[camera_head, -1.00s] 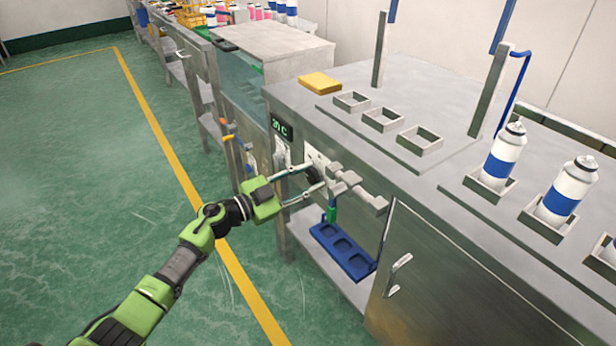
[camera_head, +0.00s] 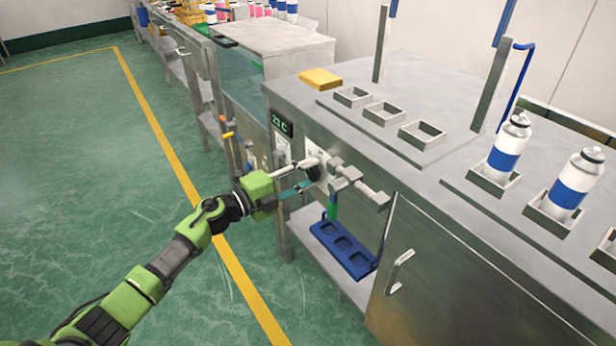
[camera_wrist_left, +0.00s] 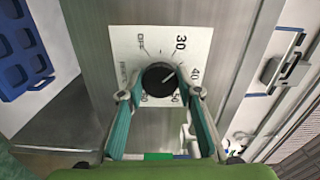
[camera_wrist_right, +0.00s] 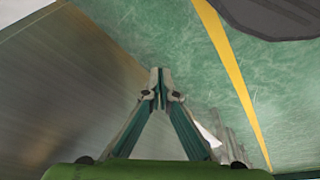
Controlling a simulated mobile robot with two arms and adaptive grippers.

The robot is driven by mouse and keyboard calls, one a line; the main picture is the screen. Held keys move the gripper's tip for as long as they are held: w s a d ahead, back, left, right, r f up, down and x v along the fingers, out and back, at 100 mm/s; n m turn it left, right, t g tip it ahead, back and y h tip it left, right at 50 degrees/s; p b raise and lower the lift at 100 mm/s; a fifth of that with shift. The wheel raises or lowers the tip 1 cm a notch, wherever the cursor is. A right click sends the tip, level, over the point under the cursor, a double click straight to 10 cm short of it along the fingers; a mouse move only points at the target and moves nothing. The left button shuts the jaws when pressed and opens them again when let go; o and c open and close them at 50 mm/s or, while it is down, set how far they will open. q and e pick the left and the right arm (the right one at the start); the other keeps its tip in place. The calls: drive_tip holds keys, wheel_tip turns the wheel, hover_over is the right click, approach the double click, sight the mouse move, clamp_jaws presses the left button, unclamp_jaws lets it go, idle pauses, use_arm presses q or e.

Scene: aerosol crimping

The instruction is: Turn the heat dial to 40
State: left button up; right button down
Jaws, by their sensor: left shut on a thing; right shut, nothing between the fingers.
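The black heat dial (camera_wrist_left: 158,80) sits on a white scale plate (camera_wrist_left: 130,45) in the left wrist view. Its white pointer mark aims up and right, between 30 and 40. In the head view the dial (camera_head: 314,172) is partly hidden by my left gripper (camera_head: 307,176). The left gripper's fingertips (camera_wrist_left: 160,94) are on both sides of the dial, shut on it. A small display (camera_head: 282,124) with green digits is on the cabinet front; it seems to read 23 C. My right gripper (camera_wrist_right: 161,85) is shut and empty in the right wrist view, out of the head view.
Grey valve-like fittings (camera_head: 358,184) stick out just right of the dial. A blue rack (camera_head: 343,250) is on the shelf below. A cabinet door handle (camera_head: 399,272) juts out farther right. White-and-blue cans (camera_head: 506,150) stand in holders on top. The green floor at left is clear.

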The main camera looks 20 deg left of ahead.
use_arm(q)
drive_tip(key=m+b, duration=0.2)
drive_tip(key=m, duration=0.3)
drive_tip(key=shift+f, duration=0.15)
drive_tip(key=shift+m+b, duration=0.8)
drive_tip(key=shift+m, duration=0.9)
use_arm(e)
drive_tip(key=v, duration=0.6)
drive_tip(key=shift+r+t, duration=0.25)
drive_tip(key=shift+t, duration=0.05)
drive_tip(key=shift+d, duration=0.1)
use_arm(q)
drive_tip(key=o, duration=1.1)
drive_tip(key=shift+o, duration=0.2)
drive_tip(key=shift+s, duration=0.1)
use_arm(e)
drive_tip(key=shift+w, duration=0.1)
use_arm(q)
drive_tip(key=v, duration=1.2)
